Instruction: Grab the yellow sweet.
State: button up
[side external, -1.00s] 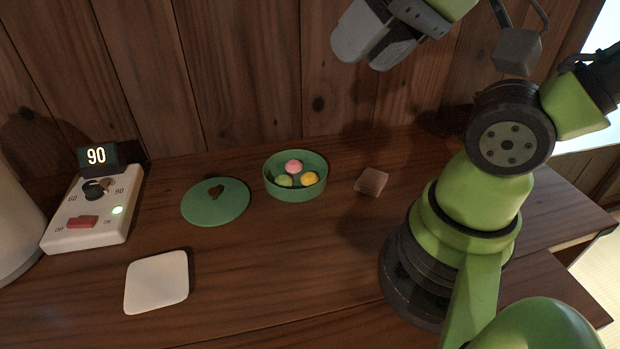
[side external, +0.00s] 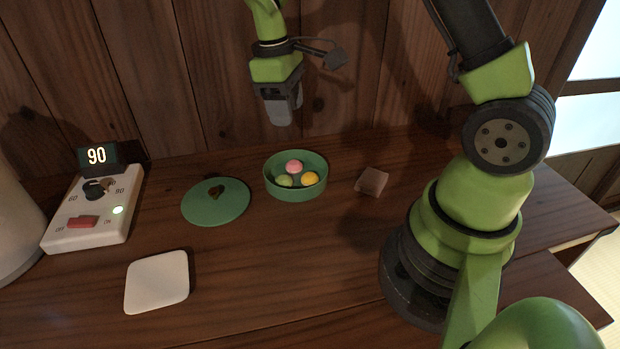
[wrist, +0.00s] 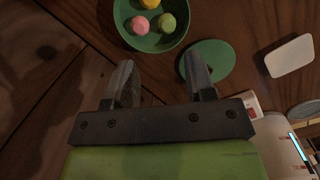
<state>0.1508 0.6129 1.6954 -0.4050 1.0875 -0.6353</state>
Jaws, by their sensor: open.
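The yellow sweet (side external: 310,178) lies in a round green bowl (side external: 296,192), at its right side in the side view. A pink sweet (side external: 293,167) and a green sweet (side external: 284,180) lie beside it in the same bowl. My gripper (side external: 281,122) hangs above and behind the bowl, pointing down, apart from it. In the wrist view my gripper (wrist: 161,80) is open, with nothing between its fingers. There the yellow sweet (wrist: 149,3) shows at the top edge, partly cut off, beyond the pink and green sweets.
A green lid (side external: 215,202) with a dark heart-shaped mark lies left of the bowl. A small brown block (side external: 371,182) sits to the right. A white square plate (side external: 157,282) and a control box (side external: 93,208) reading 90 are at left. A wooden wall stands behind.

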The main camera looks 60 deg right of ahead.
jog(key=n+g, duration=0.1)
jog(key=g, duration=0.1)
send_near(309, 175)
jog(key=f, duration=0.3)
jog(key=shift+s+f+n, duration=0.15)
jog(key=shift+s+n, duration=0.15)
jog(key=shift+s, duration=0.05)
jog(key=x, duration=0.6)
jog(key=shift+s+d, duration=0.1)
jog(key=shift+d, duration=0.05)
jog(key=c, duration=0.7)
